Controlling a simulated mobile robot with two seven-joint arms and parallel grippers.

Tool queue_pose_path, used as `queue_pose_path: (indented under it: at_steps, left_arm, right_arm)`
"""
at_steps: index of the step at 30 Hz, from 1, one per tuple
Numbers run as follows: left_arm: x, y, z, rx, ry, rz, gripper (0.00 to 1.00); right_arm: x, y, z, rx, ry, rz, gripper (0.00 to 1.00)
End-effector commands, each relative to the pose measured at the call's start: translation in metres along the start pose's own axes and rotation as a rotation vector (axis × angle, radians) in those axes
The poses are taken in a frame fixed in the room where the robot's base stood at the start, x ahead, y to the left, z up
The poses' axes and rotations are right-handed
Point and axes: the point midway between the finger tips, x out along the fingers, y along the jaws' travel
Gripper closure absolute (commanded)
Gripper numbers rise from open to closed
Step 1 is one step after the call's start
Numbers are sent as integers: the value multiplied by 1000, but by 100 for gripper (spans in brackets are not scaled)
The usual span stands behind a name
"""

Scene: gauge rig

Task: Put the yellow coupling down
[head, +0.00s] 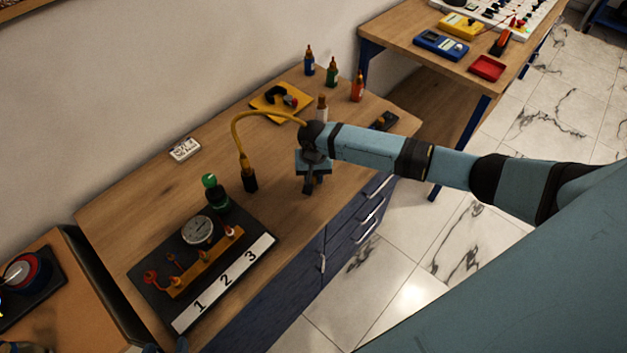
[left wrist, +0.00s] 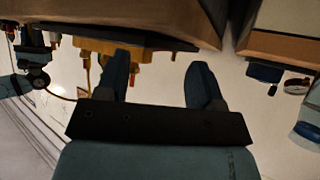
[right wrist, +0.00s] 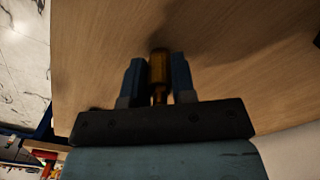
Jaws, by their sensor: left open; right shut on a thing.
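My right gripper (head: 312,172) is shut over the wooden bench, right of the gauge board. In the right wrist view its two blue fingers (right wrist: 158,85) close on the amber-yellow coupling (right wrist: 159,66), with bare wood beyond it. In the head view the gripper mostly hides the coupling, and I cannot tell whether it touches the bench top. A yellow hose (head: 255,113) arches from a black end piece (head: 250,181) to behind my right wrist. My left gripper (left wrist: 160,80) is open and empty in the left wrist view, near the bench's front side.
The black board (head: 262,245) numbered 1 to 3 holds a round gauge (head: 198,230) and an orange manifold (head: 206,262). Several small bottles (head: 332,73) and a yellow tray (head: 268,105) stand behind.

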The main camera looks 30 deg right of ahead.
Motion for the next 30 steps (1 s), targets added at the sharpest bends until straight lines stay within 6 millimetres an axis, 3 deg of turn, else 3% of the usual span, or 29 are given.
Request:
queue_pose_path:
  at_steps: [11,12,15,25,30]
  left_arm:
    - [-2,1,-1,1,0,2,39]
    - [-2,1,-1,0,-1,3,39]
    - [-2,2,0,-2,-2,3,39]
    - [-2,2,1,-3,-4,3,39]
    - [-12,2,-13,-6,-6,0,39]
  right_arm:
    - [2,0,0,1,0,0,100]
    - [3,0,0,1,1,0,73]
    - [3,0,0,1,1,0,50]
    - [0,0,-1,0,2,-1,50]
    - [-20,0,0,1,0,-1,50]
